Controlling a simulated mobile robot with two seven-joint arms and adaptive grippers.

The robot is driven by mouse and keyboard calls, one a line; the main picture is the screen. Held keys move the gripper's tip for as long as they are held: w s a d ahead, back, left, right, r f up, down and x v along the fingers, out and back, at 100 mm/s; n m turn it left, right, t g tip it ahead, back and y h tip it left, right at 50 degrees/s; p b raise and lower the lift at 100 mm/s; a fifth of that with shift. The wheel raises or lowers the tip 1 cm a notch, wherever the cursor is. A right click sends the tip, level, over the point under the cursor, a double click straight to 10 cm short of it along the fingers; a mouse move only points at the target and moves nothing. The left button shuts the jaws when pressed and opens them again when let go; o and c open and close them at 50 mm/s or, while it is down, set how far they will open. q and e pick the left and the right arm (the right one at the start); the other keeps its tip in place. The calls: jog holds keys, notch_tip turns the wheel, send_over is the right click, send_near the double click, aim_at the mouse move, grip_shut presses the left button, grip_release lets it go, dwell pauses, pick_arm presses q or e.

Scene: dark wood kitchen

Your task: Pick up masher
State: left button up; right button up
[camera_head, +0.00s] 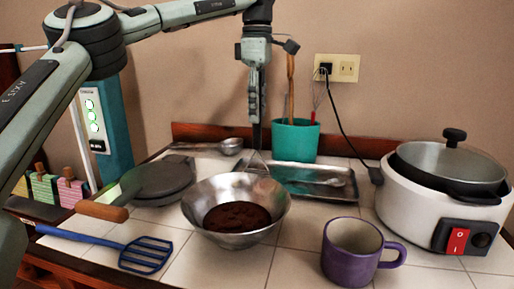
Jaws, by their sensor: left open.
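The masher (257,139) stands upright at the far side of the metal bowl (196,207). Its dark handle points up, and thin wires spread below it at the bowl's back rim. Its lower end is hard to make out. The bowl holds a dark brown mass (237,216). My left gripper (256,113) points straight down at the top of the masher's handle and is open. The fingers overlap the handle's upper end in the picture; I cannot tell whether they touch it. My right gripper is not in view.
A teal utensil pot (296,141) and a metal tray (312,181) stand behind the bowl. A white cooker (406,208) is at right, a purple mug (349,257) in front. A dark pan (160,180) and blue spatula (145,254) lie at left.

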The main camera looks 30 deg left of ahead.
pick_arm(q)
grip_shut()
jog(key=shift+r, duration=0.1)
dwell(0.4)
